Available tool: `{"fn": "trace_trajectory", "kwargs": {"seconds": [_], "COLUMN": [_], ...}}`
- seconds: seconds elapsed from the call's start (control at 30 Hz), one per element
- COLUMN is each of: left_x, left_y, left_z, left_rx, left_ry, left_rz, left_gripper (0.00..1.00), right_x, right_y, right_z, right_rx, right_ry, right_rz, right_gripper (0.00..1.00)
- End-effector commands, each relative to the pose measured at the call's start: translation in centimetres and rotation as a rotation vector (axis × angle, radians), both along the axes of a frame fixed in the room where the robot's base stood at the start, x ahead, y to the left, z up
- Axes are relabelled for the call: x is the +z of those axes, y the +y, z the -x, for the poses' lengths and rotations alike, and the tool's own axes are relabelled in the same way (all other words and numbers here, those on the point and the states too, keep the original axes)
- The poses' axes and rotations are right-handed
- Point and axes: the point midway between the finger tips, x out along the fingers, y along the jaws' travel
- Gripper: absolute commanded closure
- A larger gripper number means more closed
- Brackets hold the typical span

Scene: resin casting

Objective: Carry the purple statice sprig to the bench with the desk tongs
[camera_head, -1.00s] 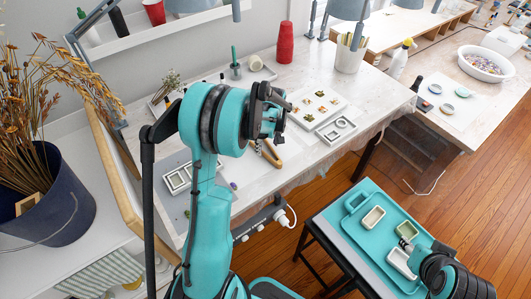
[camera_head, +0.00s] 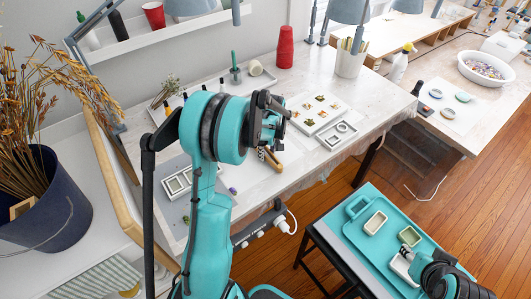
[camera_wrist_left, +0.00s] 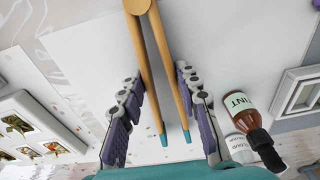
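The desk tongs (camera_head: 270,158) lie on the white bench (camera_head: 300,172), just below my left gripper (camera_head: 270,132). In the left wrist view the wooden tongs (camera_wrist_left: 165,60) have teal tips and run between the two fingers of that gripper (camera_wrist_left: 165,125).
A white tray of framed pieces (camera_head: 318,108) and a grey-white mould (camera_head: 338,133) lie right of the tongs. A tint bottle (camera_wrist_left: 240,108) is close to one finger. The teal tray (camera_head: 352,236) holds small moulds. A dark pot of dried stems (camera_head: 60,215) stands at left.

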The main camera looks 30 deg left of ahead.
Motion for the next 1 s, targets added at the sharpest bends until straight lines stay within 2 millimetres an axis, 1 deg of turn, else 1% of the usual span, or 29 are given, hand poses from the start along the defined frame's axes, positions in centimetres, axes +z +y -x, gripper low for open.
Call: {"fn": "trace_trajectory", "kwargs": {"seconds": [0.03,0.1,0.6,0.7,0.77,1.0], "left_x": [1.2,2.5,10.3,11.2,11.4,11.4], "left_y": [0.0,0.0,0.0,0.0,0.0,0.0], "left_z": [0.0,0.0,0.0,0.0,0.0,0.0], "left_rx": [0.0,0.0,0.0,0.0,0.0,0.0], "left_ry": [0.0,0.0,0.0,0.0,0.0,0.0], "left_rz": [0.0,0.0,0.0,0.0,0.0,0.0], "left_gripper": [0.71,0.71,0.71,0.71,0.71,0.71], "right_x": [1.0,1.8,6.9,7.5,7.6,7.4], "right_y": [0.0,0.0,0.0,0.0,0.0,0.0], "right_z": [0.0,0.0,0.0,0.0,0.0,0.0], "right_rx": [0.0,0.0,0.0,0.0,0.0,0.0], "right_ry": [0.0,0.0,0.0,0.0,0.0,0.0], "right_rz": [0.0,0.0,0.0,0.0,0.0,0.0], "right_gripper": [0.6,0.6,0.6,0.6,0.6,0.6]}}
